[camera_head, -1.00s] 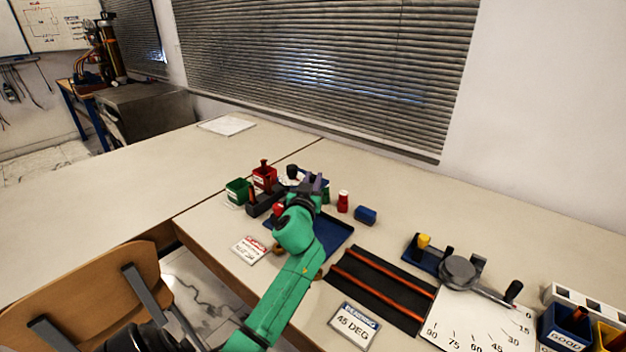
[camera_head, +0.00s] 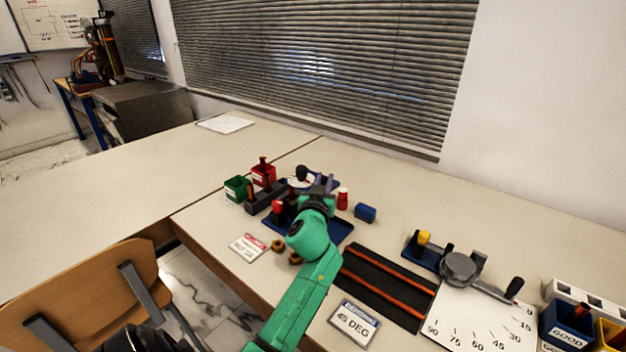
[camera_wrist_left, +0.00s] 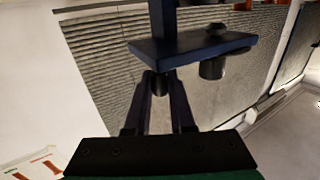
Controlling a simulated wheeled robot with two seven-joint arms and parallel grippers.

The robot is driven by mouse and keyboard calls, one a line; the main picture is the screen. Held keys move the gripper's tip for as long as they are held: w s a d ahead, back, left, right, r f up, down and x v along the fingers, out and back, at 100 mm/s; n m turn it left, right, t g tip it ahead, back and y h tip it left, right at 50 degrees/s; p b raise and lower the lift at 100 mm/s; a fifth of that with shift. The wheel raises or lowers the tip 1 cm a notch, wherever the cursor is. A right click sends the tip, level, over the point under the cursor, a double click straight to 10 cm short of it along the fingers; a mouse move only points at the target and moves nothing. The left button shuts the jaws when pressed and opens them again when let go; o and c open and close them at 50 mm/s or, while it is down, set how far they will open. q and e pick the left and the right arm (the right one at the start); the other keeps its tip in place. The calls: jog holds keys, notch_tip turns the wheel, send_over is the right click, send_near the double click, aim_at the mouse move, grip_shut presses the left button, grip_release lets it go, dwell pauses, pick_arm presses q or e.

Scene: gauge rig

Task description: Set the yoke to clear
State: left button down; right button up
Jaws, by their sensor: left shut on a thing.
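My left gripper (camera_head: 322,186) reaches over the far side of the dark blue tray (camera_head: 340,230), beside a white round dial (camera_head: 297,184) with a black knob (camera_head: 302,172). In the left wrist view its dark fingers (camera_wrist_left: 160,100) close on a black stub under a dark blue plate-like piece (camera_wrist_left: 190,47). A post rises from this piece and a second black stub hangs beside the first. I cannot tell whether it is the yoke, and no clear mark is readable. The hand hides part of the tray. My right gripper is not in view.
A green bin (camera_head: 237,188) and a red bin (camera_head: 263,174) stand left of the hand. A red bottle (camera_head: 342,199) and a blue block (camera_head: 365,213) stand right of it. Further right are a railed black mat (camera_head: 385,288), a 45 DEG sign (camera_head: 354,323) and an angle gauge (camera_head: 478,315).

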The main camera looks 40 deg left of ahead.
pick_arm(q)
jog(key=d, duration=0.2)
jog(key=d+b, duration=0.1)
jog(key=d, duration=0.2)
jog(key=shift+w+d+f+b, duration=0.1)
jog(key=shift+d+f+b, duration=0.1)
jog(key=shift+d+b, duration=0.15)
jog(key=c, duration=0.9)
grip_release()
jog(key=shift+d, duration=0.1)
jog(key=shift+o, duration=0.7)
jog(key=shift+d+r, duration=0.15)
